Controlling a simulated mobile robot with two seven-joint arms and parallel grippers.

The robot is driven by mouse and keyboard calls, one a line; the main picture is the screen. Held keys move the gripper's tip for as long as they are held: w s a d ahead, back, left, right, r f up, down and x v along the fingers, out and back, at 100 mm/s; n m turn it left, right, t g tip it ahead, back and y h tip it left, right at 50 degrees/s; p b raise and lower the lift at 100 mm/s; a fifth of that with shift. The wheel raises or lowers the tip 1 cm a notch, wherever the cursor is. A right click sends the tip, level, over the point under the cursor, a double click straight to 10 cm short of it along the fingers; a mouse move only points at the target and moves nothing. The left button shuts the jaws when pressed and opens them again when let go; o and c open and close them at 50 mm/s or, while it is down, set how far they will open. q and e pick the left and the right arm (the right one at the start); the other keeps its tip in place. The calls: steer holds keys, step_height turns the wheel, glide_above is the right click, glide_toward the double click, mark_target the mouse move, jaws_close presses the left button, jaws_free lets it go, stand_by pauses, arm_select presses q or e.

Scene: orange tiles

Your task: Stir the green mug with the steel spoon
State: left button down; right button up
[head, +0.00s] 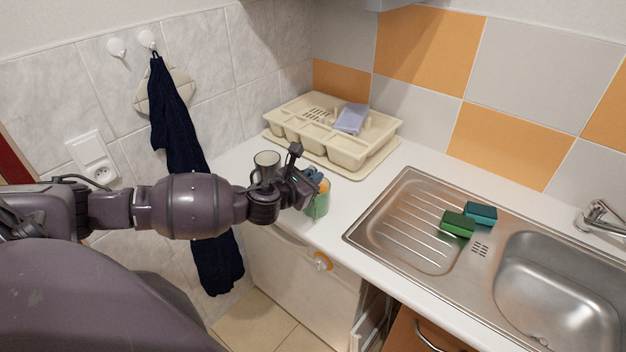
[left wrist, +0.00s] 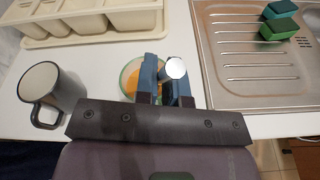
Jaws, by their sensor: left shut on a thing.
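The green mug (head: 319,206) stands near the front edge of the white counter, below my left gripper (head: 314,179). In the left wrist view the mug (left wrist: 130,76) shows a rim with orange inside, partly hidden behind the fingers. My left gripper (left wrist: 166,84) is shut on the steel spoon (left wrist: 175,68), whose shiny rounded end shows between the blue fingers. The rest of the spoon is hidden, so I cannot tell whether its lower end is inside the mug. My right gripper is not in view.
A white mug with a dark handle (head: 266,160) stands left of the green mug. A cream dish rack (head: 348,158) with a lilac cloth is behind. The steel sink (head: 400,233) lies to the right, with green (head: 457,225) and teal (head: 481,213) sponges.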

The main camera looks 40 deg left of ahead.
arm_select(q)
step_height(320, 180, up, 8)
steer(key=s+d, duration=0.1)
steer(key=s, duration=0.2)
steer(key=shift+d+f, duration=0.15)
steer(key=shift+d, duration=0.05)
stand_by(0.5)
stand_by(0.9)
steer(key=shift+r, duration=2.5)
steer(key=shift+f, duration=0.1)
